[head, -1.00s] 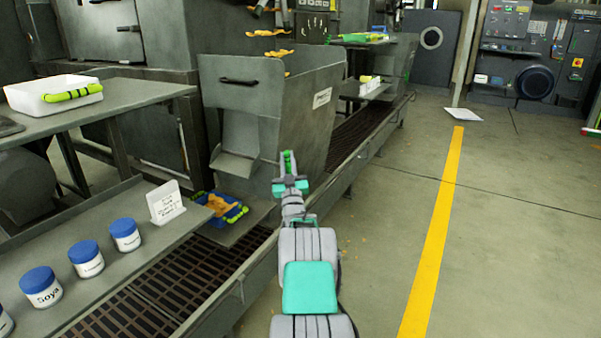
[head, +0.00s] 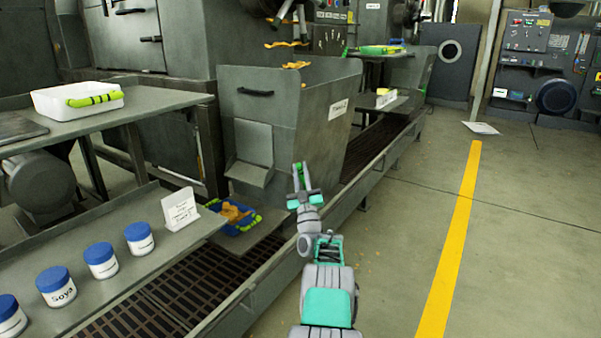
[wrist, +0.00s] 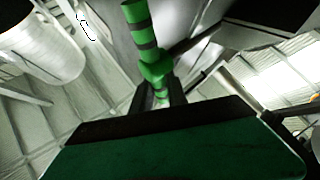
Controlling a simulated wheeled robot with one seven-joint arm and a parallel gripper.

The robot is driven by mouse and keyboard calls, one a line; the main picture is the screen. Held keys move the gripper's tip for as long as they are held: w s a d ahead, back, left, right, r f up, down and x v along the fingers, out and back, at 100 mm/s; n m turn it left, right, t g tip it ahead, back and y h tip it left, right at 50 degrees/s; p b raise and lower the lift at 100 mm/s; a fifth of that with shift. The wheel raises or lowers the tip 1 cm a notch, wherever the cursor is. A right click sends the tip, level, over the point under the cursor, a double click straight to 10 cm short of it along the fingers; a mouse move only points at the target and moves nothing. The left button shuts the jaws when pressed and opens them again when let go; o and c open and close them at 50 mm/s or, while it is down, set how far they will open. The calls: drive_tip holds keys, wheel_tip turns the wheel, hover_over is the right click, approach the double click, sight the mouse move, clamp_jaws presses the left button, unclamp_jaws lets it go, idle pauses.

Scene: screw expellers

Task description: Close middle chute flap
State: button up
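The middle chute (head: 290,110) is a grey metal hopper with a dark handle (head: 255,92) near its top. Low on its front is a lighter flap panel (head: 253,142) with a projecting lip (head: 249,174) below; I cannot tell the flap's exact angle. My gripper (head: 300,168) is right of the flap, apart from it in the picture, fingers upward. It appears shut on a green-and-black striped piece (wrist: 138,28), which rises from between the dark fingers (wrist: 158,92) in the wrist view. Its far end is cut off there.
A blue tray (head: 238,228) with orange-brown pieces is below the flap. A bench (head: 130,262) with several blue-lidded jars (head: 102,262) and a sign (head: 180,208) stands left. A white bin (head: 60,100) sits above. Floor right of the dark grate (head: 170,300) is clear.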

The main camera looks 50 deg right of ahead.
drive_tip(key=o, duration=0.4)
drive_tip(key=v, duration=0.7)
drive_tip(key=shift+s+a+f, duration=0.2)
drive_tip(key=shift+s+a, duration=0.05)
